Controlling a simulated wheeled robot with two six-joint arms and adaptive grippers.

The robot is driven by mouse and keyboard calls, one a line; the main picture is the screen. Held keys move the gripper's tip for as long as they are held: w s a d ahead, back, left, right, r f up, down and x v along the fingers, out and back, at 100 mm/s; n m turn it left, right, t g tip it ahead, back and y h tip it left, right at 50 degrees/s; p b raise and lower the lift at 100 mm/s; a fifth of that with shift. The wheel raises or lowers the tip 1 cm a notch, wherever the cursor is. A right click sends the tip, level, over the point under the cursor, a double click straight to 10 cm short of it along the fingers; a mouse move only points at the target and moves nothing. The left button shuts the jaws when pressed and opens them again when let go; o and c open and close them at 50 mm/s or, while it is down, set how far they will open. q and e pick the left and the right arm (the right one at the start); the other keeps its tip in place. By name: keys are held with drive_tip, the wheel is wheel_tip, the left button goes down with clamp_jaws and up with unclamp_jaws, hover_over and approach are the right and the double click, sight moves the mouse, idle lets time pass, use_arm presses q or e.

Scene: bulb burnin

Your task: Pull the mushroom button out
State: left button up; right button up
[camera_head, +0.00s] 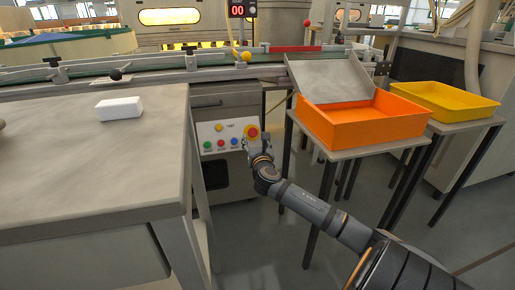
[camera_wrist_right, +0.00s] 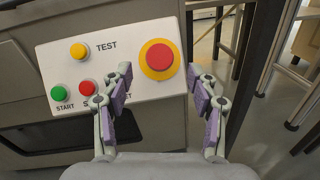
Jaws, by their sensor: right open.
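The mushroom button (camera_wrist_right: 159,57) is a red round cap on a yellow ring, at the right end of a white control panel (camera_wrist_right: 110,38). In the head view the button (camera_head: 251,131) shows just beyond my right gripper (camera_head: 253,145). In the right wrist view my right gripper (camera_wrist_right: 166,90) is open, with purple pads on both fingers. The button lies ahead of the fingertips, between their lines, with nothing held. Whether the fingers touch the panel cannot be told. My left gripper is not clearly visible.
The panel also has a yellow button (camera_wrist_right: 79,51), a green one (camera_wrist_right: 58,93) and a red one (camera_wrist_right: 87,88). A grey table (camera_head: 95,170) with a white block (camera_head: 119,109) stands left. An orange tray (camera_head: 365,122) and yellow tray (camera_head: 445,101) stand right.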

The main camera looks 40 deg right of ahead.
drive_tip(key=v, duration=0.7)
drive_tip(key=shift+s, duration=0.2)
drive_tip(key=shift+a, duration=0.1)
